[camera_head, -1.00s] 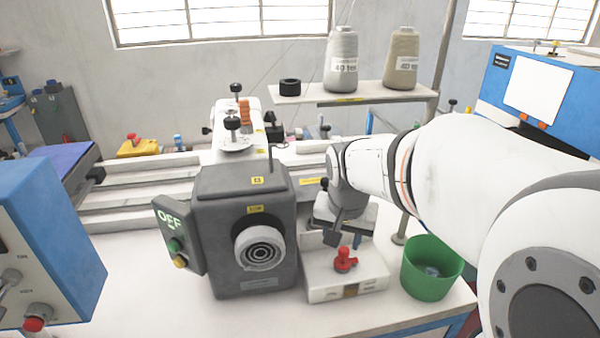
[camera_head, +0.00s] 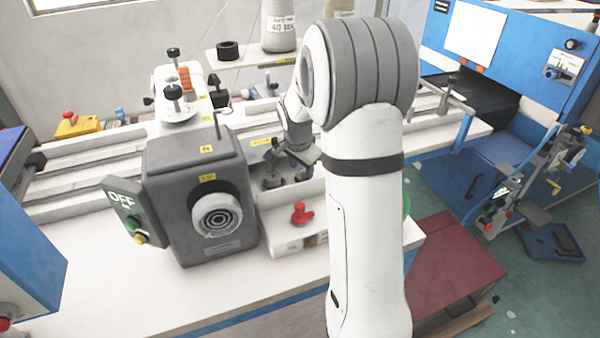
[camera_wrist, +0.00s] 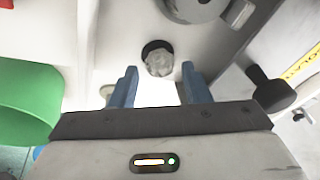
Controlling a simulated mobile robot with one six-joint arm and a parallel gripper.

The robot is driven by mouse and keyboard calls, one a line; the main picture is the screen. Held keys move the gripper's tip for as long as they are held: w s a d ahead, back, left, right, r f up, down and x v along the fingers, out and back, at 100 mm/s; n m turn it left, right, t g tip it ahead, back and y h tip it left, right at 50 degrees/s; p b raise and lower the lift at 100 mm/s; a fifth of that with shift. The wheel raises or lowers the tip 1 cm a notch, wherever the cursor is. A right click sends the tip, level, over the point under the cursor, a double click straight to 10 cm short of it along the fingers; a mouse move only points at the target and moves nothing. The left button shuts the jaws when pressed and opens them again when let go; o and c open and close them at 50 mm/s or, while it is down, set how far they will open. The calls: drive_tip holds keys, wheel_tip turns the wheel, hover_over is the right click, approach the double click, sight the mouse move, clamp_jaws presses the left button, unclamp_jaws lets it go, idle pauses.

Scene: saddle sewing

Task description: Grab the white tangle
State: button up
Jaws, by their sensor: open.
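The white tangle (camera_wrist: 158,62) shows in the wrist view as a small crumpled whitish lump against a dark round spot on the pale machine surface. My gripper (camera_wrist: 160,69) is open, with one blue finger on each side of the lump in the picture. Nothing is held. I cannot tell how much depth separates the fingertips from the tangle. In the head view my gripper (camera_head: 300,160) is beside the grey sewing machine head (camera_head: 195,180), partly hidden by my arm. The tangle cannot be made out there.
A green bin (camera_wrist: 40,100) stands at the left in the wrist view. A dark knob (camera_wrist: 268,88) is at the right. In the head view, a white box with a red knob (camera_head: 301,214) is below my gripper. A shelf with a thread cone (camera_head: 278,28) is behind.

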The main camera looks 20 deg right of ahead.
drive_tip(key=shift+x, duration=1.1)
drive_tip(key=c, duration=0.7)
drive_tip(key=shift+c, duration=0.2)
